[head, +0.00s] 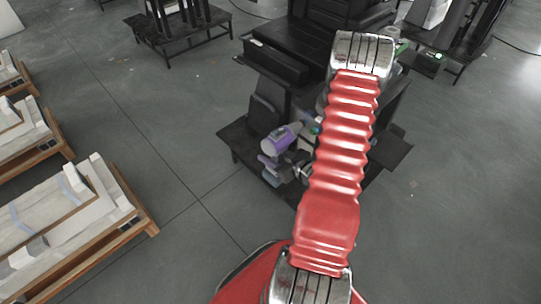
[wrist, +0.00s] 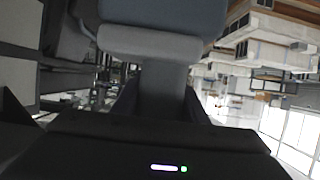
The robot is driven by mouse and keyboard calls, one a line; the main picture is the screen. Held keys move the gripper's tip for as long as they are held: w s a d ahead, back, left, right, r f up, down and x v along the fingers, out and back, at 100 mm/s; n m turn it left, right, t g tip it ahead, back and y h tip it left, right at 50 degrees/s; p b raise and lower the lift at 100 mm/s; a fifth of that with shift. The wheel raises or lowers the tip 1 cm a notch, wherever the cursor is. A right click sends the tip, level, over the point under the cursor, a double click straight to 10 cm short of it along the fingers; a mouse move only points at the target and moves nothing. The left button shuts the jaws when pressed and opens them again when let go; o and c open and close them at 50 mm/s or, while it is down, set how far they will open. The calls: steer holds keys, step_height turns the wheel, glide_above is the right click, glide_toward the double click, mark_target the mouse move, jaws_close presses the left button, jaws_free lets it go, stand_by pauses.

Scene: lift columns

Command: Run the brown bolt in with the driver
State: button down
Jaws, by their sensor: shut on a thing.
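The driver (head: 280,139), with a purple body, shows in the head view left of my red arm, in front of the dark lift column (head: 277,58). In the wrist view, a grey, blurred part of the driver (wrist: 150,42) fills the top, and its narrower stem runs down between the dark fingers. My gripper (wrist: 162,100) is shut on this stem. In the head view my gripper is mostly hidden behind the arm and driver. I cannot make out the brown bolt in either view.
The column stands on a dark base plate (head: 398,150). Wooden pallets with white blocks (head: 75,215) lie along the left. Another dark stand (head: 180,30) is at the top left, and more dark equipment (head: 460,35) at the top right. Grey floor (head: 150,120) is clear between them.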

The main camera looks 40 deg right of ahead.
steer(key=shift+d+r, duration=0.1)
steer(key=shift+d, duration=1.15)
stand_by(4.7)
steer(key=shift+a, duration=2.6)
steer(key=shift+a, duration=0.1)
